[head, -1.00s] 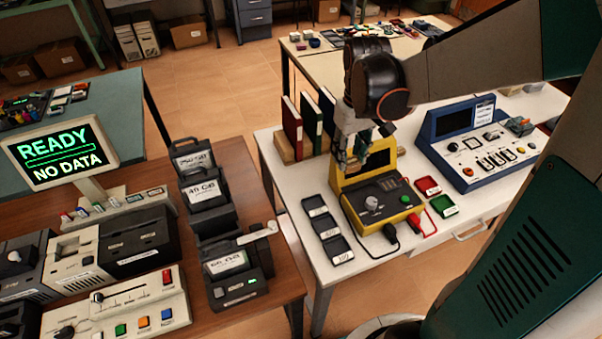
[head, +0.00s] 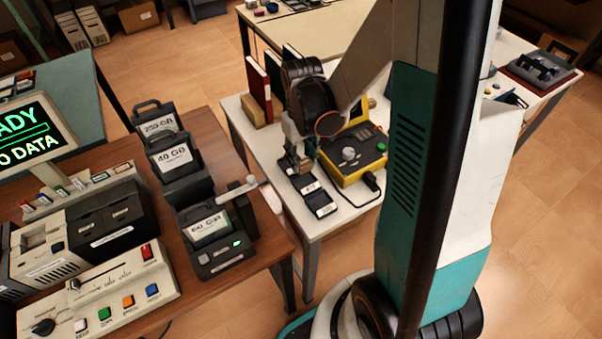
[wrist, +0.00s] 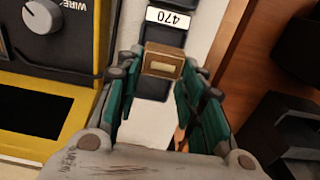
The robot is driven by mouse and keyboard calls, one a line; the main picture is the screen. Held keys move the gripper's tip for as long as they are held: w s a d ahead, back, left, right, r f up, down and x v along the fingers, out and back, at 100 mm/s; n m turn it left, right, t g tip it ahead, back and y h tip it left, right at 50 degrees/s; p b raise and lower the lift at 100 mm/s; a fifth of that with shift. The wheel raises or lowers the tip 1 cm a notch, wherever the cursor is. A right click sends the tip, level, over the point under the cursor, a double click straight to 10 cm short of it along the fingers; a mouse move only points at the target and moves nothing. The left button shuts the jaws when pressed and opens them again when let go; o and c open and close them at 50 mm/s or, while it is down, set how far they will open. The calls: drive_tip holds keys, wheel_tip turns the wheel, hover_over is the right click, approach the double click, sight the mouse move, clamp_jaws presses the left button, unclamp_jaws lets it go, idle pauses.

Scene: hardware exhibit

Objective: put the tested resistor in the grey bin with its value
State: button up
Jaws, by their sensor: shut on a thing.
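My gripper (wrist: 162,70) is shut on a small brown block with a pale face, the resistor (wrist: 163,60), held between its fingertips. In the head view my gripper (head: 297,162) is over the row of grey bins left of the yellow meter. The nearest grey bin (head: 321,206) and the one behind it (head: 305,186) show; the farthest is largely hidden by my gripper. Another dark bin (wrist: 152,90) shows partly under the block. I cannot tell its value.
The yellow meter (head: 354,162) with its knob stands close to the right of the bins. Red and green books (head: 258,82) stand behind. The brown bench (head: 265,262) with drives and a READY NO DATA screen (head: 32,137) is to the left, across a gap.

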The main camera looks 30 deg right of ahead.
drive_tip(key=shift+f+b, duration=0.95)
drive_tip(key=shift+f, duration=2)
drive_tip(key=shift+f, duration=0.15)
drive_tip(key=o, duration=1)
drive_tip(key=shift+c, duration=0.2)
wheel_tip(320, 180, up, 12)
drive_tip(key=p, duration=0.4)
drive_tip(key=shift+r, duration=0.2)
